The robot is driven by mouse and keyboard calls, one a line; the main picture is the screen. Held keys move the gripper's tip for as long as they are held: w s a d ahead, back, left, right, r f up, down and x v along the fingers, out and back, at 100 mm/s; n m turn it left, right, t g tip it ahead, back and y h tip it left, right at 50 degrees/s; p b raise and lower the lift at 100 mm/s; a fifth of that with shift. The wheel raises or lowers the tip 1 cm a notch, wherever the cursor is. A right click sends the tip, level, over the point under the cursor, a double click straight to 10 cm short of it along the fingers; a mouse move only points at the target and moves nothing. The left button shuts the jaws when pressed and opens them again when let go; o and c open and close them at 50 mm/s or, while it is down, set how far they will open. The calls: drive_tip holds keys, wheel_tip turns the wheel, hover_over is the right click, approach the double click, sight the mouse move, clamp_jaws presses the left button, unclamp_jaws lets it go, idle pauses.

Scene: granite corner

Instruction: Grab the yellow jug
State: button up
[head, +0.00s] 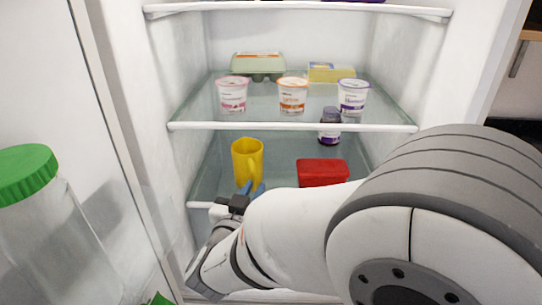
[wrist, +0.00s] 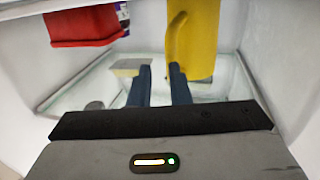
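The yellow jug (head: 247,162) stands upright on the lower glass shelf of the fridge, towards its left, with its handle on the right. My gripper (head: 247,188) is low in front of the jug at the shelf's front edge. In the wrist view the jug (wrist: 204,40) is at the upper right, its handle facing left. There the two blue fingers of my gripper (wrist: 159,70) are spread with a gap between them and nothing held. The right fingertip overlaps the handle's lower end in the picture; I cannot tell whether they touch.
A red container (head: 322,172) sits right of the jug, with a dark jar (head: 330,127) behind it. The upper shelf edge (head: 290,126) runs above, carrying yogurt cups (head: 292,97) and an egg carton (head: 258,65). A green-lidded bottle (head: 50,225) stands at the left.

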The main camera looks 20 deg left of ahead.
sight(249, 169)
drive_tip(key=shift+w+a+f, duration=0.1)
drive_tip(key=shift+w+a, duration=0.05)
drive_tip(key=shift+w, duration=1.4)
drive_tip(key=shift+c, duration=0.4)
clamp_jaws()
drive_tip(key=shift+o, duration=0.4)
unclamp_jaws()
drive_tip(key=shift+s, duration=0.1)
